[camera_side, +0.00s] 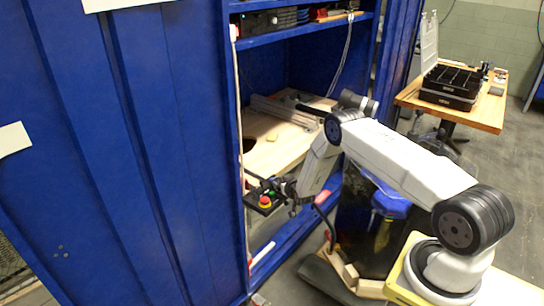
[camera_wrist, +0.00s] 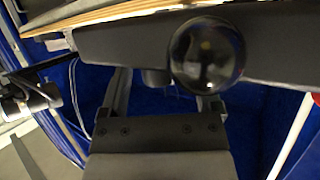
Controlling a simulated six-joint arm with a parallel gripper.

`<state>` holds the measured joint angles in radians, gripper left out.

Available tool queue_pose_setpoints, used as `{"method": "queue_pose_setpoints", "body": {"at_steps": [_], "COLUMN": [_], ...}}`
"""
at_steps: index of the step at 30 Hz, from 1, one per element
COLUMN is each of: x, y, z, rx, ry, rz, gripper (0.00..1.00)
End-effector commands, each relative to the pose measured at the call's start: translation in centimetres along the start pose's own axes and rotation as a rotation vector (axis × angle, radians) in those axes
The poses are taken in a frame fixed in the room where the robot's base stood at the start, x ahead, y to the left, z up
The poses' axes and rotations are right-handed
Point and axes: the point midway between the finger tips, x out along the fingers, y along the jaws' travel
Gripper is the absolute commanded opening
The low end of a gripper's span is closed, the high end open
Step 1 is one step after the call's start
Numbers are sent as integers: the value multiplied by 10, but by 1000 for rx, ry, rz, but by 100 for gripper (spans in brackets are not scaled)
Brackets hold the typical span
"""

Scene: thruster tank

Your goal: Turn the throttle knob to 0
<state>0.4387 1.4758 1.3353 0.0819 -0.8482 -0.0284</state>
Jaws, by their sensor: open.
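A glossy black round knob (camera_wrist: 207,57) stands out from the front of a dark panel (camera_wrist: 115,45) in the wrist view. No scale or number on it is readable. My gripper (camera_wrist: 163,85) is open, its two fingers apart below the panel. The knob overlaps the tip of the right finger in the picture; I cannot tell whether they touch. In the side view my gripper (camera_side: 281,188) is at the cabinet front, close to a small black control box with a red button (camera_side: 265,201). The knob cannot be made out in the side view.
The blue cabinet (camera_side: 165,130) rises on the left, with a wooden shelf board (camera_side: 270,152) inside, just behind my gripper. A wooden table (camera_side: 484,115) with a black organizer tray (camera_side: 452,85) stands at the back right.

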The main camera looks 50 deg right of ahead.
Motion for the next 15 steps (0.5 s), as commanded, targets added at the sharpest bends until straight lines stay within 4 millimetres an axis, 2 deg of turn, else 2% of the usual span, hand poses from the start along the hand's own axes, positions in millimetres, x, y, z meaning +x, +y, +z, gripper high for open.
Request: {"method": "queue_pose_setpoints", "body": {"at_steps": [13, 14, 15], "x": [4, 4, 4], "y": [0, 0, 0], "z": [0, 0, 0], "rx": [0, 0, 0], "ry": [0, 0, 0], "rz": [0, 0, 0], "gripper": [82, 75, 62]}}
